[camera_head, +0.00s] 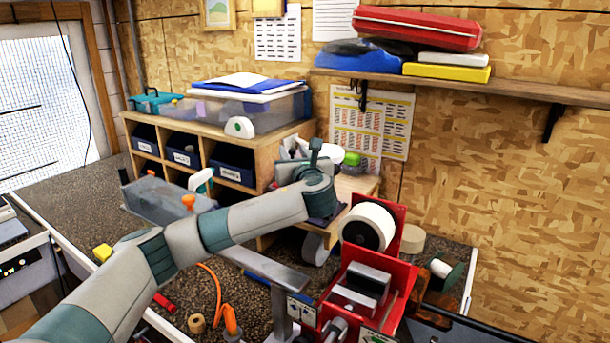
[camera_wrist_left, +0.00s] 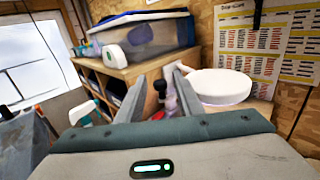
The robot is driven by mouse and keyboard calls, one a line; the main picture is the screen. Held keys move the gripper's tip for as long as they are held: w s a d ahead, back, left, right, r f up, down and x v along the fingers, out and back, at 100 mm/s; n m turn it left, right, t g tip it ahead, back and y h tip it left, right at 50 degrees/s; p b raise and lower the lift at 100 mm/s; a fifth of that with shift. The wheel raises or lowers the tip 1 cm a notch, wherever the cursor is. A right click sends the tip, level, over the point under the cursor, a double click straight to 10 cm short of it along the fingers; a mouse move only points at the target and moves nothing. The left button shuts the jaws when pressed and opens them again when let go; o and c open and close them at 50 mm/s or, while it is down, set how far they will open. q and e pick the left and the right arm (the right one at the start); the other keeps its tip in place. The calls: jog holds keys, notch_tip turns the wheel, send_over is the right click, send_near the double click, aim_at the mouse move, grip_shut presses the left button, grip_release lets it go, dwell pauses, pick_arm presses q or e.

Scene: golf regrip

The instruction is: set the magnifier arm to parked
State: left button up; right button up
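A white round head (camera_wrist_left: 220,86), which looks like the magnifier's, stands just right of my left gripper's fingers in the left wrist view. In the head view a white piece of it (camera_head: 331,152) shows behind my wrist; its arm and joints are mostly hidden. My left gripper (camera_wrist_left: 160,88) has its two grey fingers apart, pointing at the back wall. A dark upright part with a reddish piece shows in the gap beyond them, and I see nothing clamped. In the head view the gripper (camera_head: 297,155) is partly hidden by my own wrist. My right gripper is not in view.
A wooden cubby (camera_head: 260,158) with dark bins carries a clear tub (camera_head: 270,112) left of the gripper. A red stand with a white tape roll (camera_head: 369,226) stands in front right. A wall shelf (camera_head: 450,82) hangs above right.

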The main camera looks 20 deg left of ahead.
pick_arm(q)
jog(key=b+v, duration=0.4)
jog(key=v, duration=1.1)
jog(key=shift+s+d+b, duration=0.2)
jog(key=shift+s+b, duration=0.05)
jog(key=shift+b, duration=0.05)
